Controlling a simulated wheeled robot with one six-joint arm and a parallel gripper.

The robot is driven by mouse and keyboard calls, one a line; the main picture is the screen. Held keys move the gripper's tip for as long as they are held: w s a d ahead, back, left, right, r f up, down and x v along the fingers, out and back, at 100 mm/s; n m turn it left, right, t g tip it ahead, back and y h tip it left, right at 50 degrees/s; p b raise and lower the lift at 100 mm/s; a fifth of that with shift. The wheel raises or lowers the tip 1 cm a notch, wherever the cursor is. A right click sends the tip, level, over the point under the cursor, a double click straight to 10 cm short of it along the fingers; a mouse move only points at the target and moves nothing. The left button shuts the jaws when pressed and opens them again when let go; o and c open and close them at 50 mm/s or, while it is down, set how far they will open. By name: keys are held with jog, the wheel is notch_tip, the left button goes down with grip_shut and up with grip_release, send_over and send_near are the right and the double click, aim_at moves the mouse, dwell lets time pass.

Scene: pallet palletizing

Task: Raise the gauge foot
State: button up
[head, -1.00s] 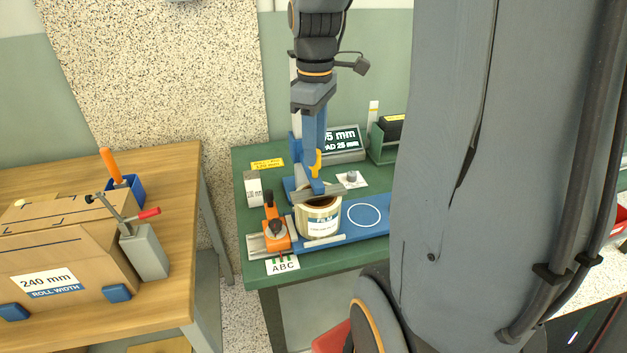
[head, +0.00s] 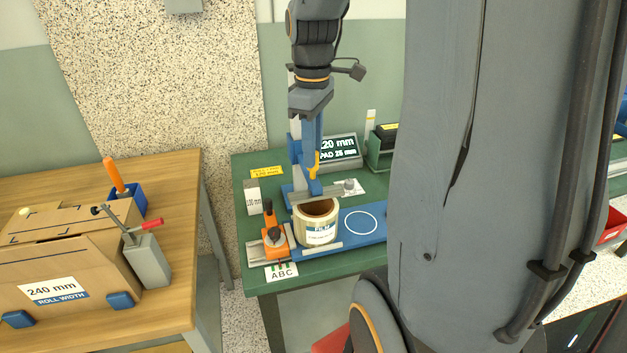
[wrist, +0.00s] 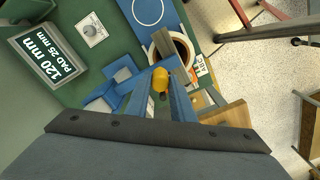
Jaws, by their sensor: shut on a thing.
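The gauge foot (head: 325,194) is a grey bar on a blue gauge stand (head: 296,150). It hangs level over the back of the cream film roll (head: 317,232); it appears to be clear of the rim. My gripper (head: 312,172) points down and is shut on the yellow handle (head: 315,163) above the foot. In the wrist view the yellow handle (wrist: 160,79) sits between the blue fingers, with the foot (wrist: 166,40) and the roll (wrist: 183,47) beyond. The display (head: 340,147) reads 120 mm, PAD 25 mm. My fingers partly hide the stand.
The wooden table (head: 175,175) at left holds a 240 mm carton (head: 95,270).

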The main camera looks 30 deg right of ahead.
notch_tip(320, 180, up, 7)
jog(key=p, duration=0.6)
jog(key=shift+r, duration=0.1)
jog(key=o, duration=1)
notch_tip(320, 180, up, 7)
jog(key=p, duration=0.6)
jog(key=shift+a+f, duration=0.1)
jog(key=shift+f, duration=0.1)
